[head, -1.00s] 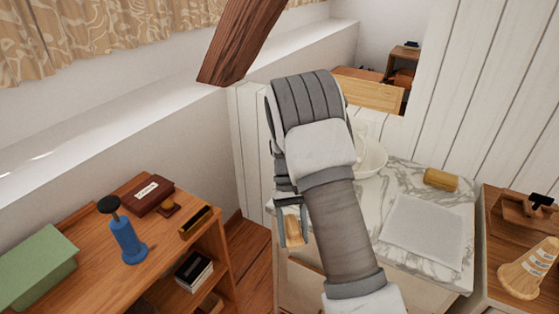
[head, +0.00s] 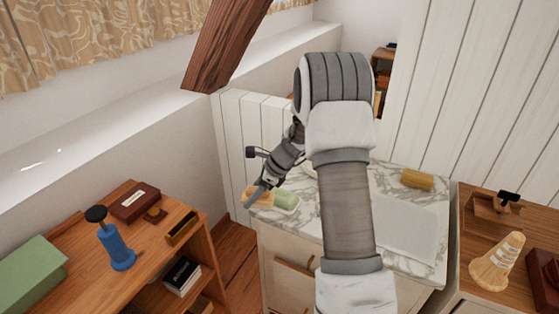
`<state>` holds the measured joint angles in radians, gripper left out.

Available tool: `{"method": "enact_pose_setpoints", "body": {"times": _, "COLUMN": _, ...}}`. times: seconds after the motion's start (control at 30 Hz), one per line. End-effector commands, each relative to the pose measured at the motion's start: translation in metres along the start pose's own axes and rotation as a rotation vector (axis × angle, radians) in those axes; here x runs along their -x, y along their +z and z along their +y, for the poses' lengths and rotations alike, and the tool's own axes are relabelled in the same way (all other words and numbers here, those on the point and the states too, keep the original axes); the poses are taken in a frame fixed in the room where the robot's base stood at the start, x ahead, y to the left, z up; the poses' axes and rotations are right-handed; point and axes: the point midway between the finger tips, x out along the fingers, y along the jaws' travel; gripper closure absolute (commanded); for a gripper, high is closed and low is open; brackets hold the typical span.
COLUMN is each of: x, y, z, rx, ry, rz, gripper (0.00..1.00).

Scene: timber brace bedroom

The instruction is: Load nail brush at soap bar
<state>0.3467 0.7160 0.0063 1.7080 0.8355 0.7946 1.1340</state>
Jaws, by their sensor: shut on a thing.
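My gripper (head: 254,199) is shut on a small pale wooden nail brush (head: 260,193) at the left edge of the marble top, in the head view. A green soap bar (head: 286,198) lies on a white dish (head: 292,210) just to the right of the brush. The brush and soap look very close in the picture; I cannot tell whether they touch. The fingers partly cover the brush, and its bristles cannot be made out.
The marble washstand top (head: 392,182) carries a wooden cylinder (head: 417,180) and a folded white cloth (head: 405,225). A low wooden shelf (head: 150,262) stands at left, holding a blue stamp-like tool (head: 116,247). A slanting timber (head: 226,45) hangs above. A wooden cabinet (head: 458,265) stands at right.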

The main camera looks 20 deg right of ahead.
Motion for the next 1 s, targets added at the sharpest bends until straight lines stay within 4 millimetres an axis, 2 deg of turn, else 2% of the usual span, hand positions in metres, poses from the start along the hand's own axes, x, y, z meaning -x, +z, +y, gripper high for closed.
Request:
{"method": "enact_pose_setpoints", "body": {"times": 0.03, "x": 0.013, "y": 0.001, "z": -0.011, "rx": -0.122, "ry": -0.082, "rz": -0.002, "gripper": 0.88}}
{"method": "enact_pose_setpoints", "body": {"times": 0.2, "x": 0.043, "y": -0.007, "z": -0.045, "rx": -0.519, "ry": -0.336, "rz": -0.001, "gripper": 0.88}}
{"method": "enact_pose_setpoints", "body": {"times": 0.4, "x": 0.07, "y": -0.018, "z": -0.068, "rx": -0.804, "ry": -0.522, "rz": 0.002, "gripper": 0.88}}
{"method": "enact_pose_setpoints", "body": {"times": 0.7, "x": 0.087, "y": -0.028, "z": -0.08, "rx": -0.97, "ry": -0.625, "rz": 0.0, "gripper": 0.88}}
{"method": "enact_pose_setpoints", "body": {"times": 1.0, "x": 0.076, "y": -0.037, "z": -0.081, "rx": -0.981, "ry": -0.631, "rz": -0.001, "gripper": 0.88}}
